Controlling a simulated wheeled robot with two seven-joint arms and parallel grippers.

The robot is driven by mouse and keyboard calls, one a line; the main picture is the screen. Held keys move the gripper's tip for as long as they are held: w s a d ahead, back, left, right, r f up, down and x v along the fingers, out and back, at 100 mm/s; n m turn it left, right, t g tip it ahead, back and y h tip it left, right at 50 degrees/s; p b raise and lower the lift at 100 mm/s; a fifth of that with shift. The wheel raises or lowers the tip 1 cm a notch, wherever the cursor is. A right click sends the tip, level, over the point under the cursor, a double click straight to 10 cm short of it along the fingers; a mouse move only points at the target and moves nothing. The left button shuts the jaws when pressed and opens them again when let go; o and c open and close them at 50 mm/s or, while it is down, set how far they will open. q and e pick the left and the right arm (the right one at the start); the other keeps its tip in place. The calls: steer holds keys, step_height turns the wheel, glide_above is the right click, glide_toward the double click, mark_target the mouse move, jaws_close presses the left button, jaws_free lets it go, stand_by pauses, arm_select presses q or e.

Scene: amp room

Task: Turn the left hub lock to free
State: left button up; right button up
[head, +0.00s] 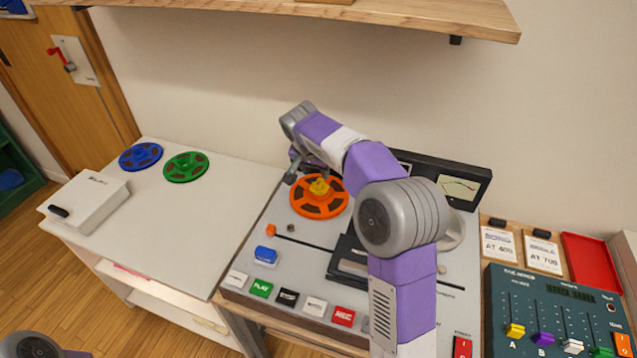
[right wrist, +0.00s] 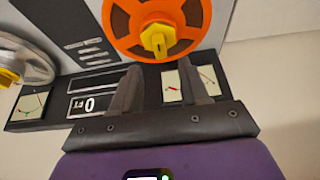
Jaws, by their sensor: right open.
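The left hub lock is a yellow knob (head: 319,186) at the centre of the orange reel (head: 307,208) on the tape deck. In the right wrist view the yellow knob (right wrist: 158,42) faces me, with a dark slot mark on its face, in front of the orange reel (right wrist: 118,22). My right gripper (head: 305,170) is over the reel, close to the knob. In the right wrist view its fingers (right wrist: 158,66) are apart and empty, with the knob just beyond the gap between the tips. My left gripper is not in view.
A clear reel with a yellow hub (right wrist: 8,77) is the deck's other reel. VU meters (head: 457,188) stand behind the deck. A wooden shelf (head: 420,15) hangs above. Blue (head: 140,156) and green (head: 185,167) reels lie left. A mixer (head: 550,310) is at right.

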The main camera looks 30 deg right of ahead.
mark_target(319, 181)
steer(key=b+x, duration=0.1)
steer(key=x, duration=0.5)
steer(key=shift+f+b, duration=0.1)
steer(key=shift+b, duration=0.3)
jaws_close()
